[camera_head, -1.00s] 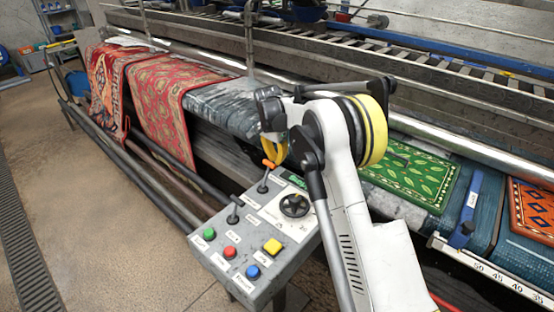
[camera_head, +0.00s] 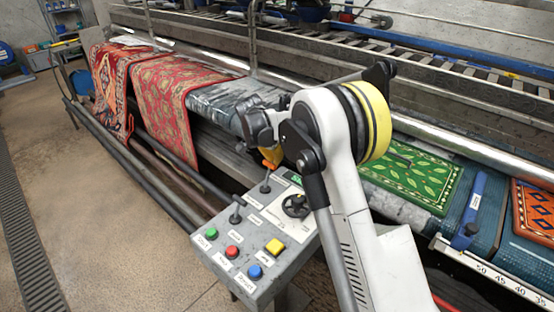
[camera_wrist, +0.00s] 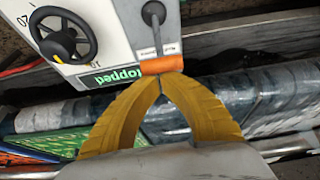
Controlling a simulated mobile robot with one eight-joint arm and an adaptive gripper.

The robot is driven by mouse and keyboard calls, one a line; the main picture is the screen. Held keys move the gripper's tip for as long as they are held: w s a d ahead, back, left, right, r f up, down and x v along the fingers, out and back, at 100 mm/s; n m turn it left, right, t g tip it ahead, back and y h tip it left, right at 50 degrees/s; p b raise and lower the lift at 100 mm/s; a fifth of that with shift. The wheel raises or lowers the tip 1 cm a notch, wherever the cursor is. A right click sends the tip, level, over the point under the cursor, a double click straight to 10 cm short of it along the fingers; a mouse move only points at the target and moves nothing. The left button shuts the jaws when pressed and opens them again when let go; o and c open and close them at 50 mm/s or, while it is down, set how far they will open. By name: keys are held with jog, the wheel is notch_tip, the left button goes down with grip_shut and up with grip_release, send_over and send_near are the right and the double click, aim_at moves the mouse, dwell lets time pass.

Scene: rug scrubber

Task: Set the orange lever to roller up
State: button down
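The orange lever (camera_wrist: 162,65) has an orange crosswise grip on a grey shaft rising from a dark round base. It stands on the grey control panel (camera_head: 205,262), near its far edge. In the head view, its orange grip is mostly hidden by my gripper (camera_head: 270,158). In the wrist view, my gripper's yellow curved fingers (camera_wrist: 160,80) have their tips together right at the grip's near edge. The grip reaches past the tips on both sides, so nothing shows clearly between them. I cannot tell whether they touch it.
The panel has a black dial (camera_head: 296,206), a second, dark lever (camera_head: 236,215), and green, red, blue and yellow buttons. A green display (camera_wrist: 108,77) reads "...topped". Rugs and a steel roller lie behind the panel. Open floor (camera_head: 110,225) is at left.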

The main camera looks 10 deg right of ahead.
aim_at(270, 165)
jog(key=s+a+t+h, duration=0.1)
jog(key=s+a+h, duration=0.1)
jog(key=a, duration=0.1)
jog(key=shift+s+r+t+h, duration=0.1)
jog(key=shift+r+t+h, duration=0.2)
jog(key=shift+r+t, duration=0.1)
jog(key=shift+s+a+f, duration=0.15)
jog(key=shift+s+a, duration=0.45)
jog(key=shift+a, duration=0.3)
jog(key=shift+s+a+f, duration=0.1)
jog(key=shift+s+a, duration=0.5)
jog(key=shift+a, duration=0.25)
notch_tip(270, 165, up, 3)
jog(key=w+d+p, duration=0.2)
jog(key=d, duration=0.1)
jog(key=s+a+r+p, duration=0.2)
jog(key=s+a+r, duration=0.2)
jog(key=a, duration=0.3)
jog(key=shift+s+a+r, duration=0.2)
jog(key=shift+s+r, duration=0.2)
jog(key=shift+s, duration=0.2)
